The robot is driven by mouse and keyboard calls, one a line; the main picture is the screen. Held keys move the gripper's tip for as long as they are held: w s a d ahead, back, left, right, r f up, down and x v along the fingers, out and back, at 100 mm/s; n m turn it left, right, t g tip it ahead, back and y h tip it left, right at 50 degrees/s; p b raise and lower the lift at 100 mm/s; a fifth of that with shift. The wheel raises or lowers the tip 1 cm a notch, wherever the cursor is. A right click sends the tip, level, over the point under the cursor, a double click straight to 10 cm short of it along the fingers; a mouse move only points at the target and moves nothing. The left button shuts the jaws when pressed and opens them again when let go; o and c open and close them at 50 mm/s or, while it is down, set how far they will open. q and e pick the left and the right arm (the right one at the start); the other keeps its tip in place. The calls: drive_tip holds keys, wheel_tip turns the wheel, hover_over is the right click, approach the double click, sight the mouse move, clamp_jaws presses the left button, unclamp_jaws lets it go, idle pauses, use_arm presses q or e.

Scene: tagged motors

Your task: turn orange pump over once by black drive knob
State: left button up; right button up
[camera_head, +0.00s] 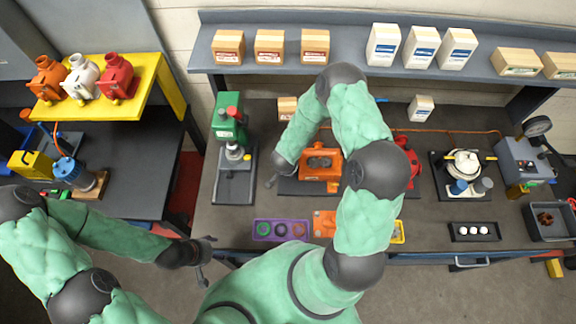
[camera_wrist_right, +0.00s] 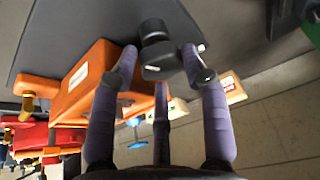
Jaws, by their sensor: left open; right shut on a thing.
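The orange pump (camera_head: 318,174) sits on a dark base on the bench, partly behind my right arm. Its orange housing (camera_wrist_right: 92,84) fills the left of the right wrist view. The black drive knob (camera_wrist_right: 155,34) is between the purple-grey fingers of my right gripper (camera_wrist_right: 160,62), which is shut on it. In the head view my right gripper (camera_head: 270,182) is at the pump's left side, and I cannot make out the knob there. My left gripper (camera_head: 206,256) is open and empty, low in front of the bench edge, away from the pump.
A green press (camera_head: 229,128) stands left of the pump. A red unit (camera_head: 407,152) is just right of it, partly behind my arm. A purple tray (camera_head: 280,230) lies in front. Orange, white and red pumps stand on a yellow shelf (camera_head: 146,85) at left.

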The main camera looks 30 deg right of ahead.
drive_tip(key=shift+s+a+f, duration=0.3)
drive_tip(key=shift+s+a, duration=0.1)
drive_tip(key=shift+s, duration=0.1)
drive_tip(key=o, duration=1.1)
drive_tip(key=shift+c, duration=0.2)
drive_tip(key=shift+w+r, duration=0.1)
drive_tip(key=shift+w, duration=0.1)
drive_tip(key=shift+w+d+r, duration=0.1)
drive_tip(key=shift+r, duration=0.05)
drive_tip(key=v, duration=1.2)
